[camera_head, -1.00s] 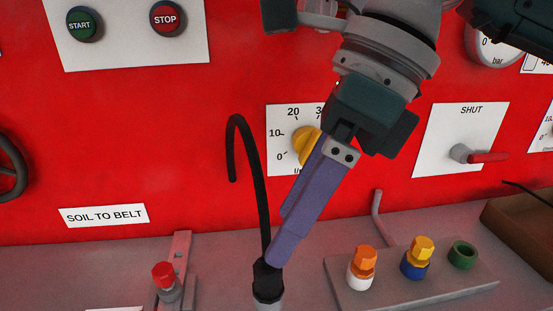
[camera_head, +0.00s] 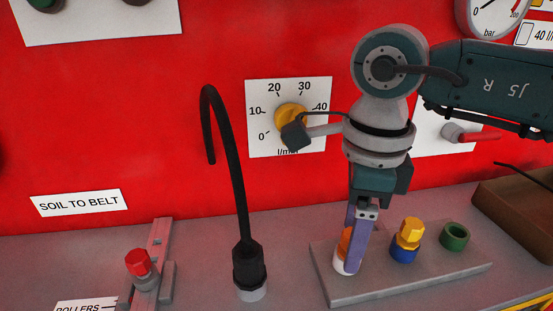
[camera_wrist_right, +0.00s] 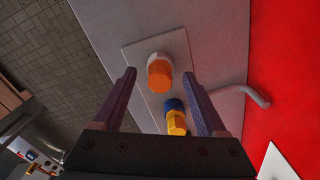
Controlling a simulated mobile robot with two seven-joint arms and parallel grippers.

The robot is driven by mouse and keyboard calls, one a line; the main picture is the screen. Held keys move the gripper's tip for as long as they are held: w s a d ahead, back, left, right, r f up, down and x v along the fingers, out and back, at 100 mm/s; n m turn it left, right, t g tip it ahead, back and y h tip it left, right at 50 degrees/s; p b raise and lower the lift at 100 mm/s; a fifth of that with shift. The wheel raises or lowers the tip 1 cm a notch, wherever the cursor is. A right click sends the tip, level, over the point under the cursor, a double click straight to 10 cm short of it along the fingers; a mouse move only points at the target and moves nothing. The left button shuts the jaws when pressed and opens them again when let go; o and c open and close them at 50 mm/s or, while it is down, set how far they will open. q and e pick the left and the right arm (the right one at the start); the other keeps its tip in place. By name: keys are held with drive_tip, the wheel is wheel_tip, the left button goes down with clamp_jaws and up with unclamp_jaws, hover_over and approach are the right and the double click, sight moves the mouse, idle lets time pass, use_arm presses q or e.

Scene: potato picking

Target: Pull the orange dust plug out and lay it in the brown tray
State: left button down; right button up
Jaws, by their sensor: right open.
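The orange dust plug (camera_head: 343,243) sits in a white socket (camera_head: 339,267) on a grey plate, partly hidden behind my right gripper's purple finger in the head view. In the wrist view the plug (camera_wrist_right: 159,78) appears between the two fingers, with a gap on each side. My right gripper (camera_head: 352,262) is open and points down at the plug; in the wrist view its fingertips (camera_wrist_right: 159,74) flank it. I cannot tell how far down the fingers reach. The brown tray (camera_head: 508,228) stands at the right edge, partly cut off. My left gripper is not in view.
A yellow plug (camera_head: 409,232) in a blue socket (camera_head: 403,255) stands close beside the orange one, then a green socket (camera_head: 455,237). A black hose (camera_head: 240,200) rises to the left. The red panel (camera_head: 120,110) with a yellow knob (camera_head: 291,116) stands behind.

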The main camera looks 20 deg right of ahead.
drive_tip(key=shift+f, duration=0.25)
clamp_jaws()
drive_tip(key=c, duration=0.6)
unclamp_jaws()
drive_tip(key=shift+c, duration=0.2)
clamp_jaws()
drive_tip(key=shift+r, duration=0.15)
drive_tip(key=shift+r+p, duration=1)
drive_tip(key=shift+r, duration=0.15)
drive_tip(key=shift+r+p, duration=0.3)
drive_tip(key=shift+r, duration=0.1)
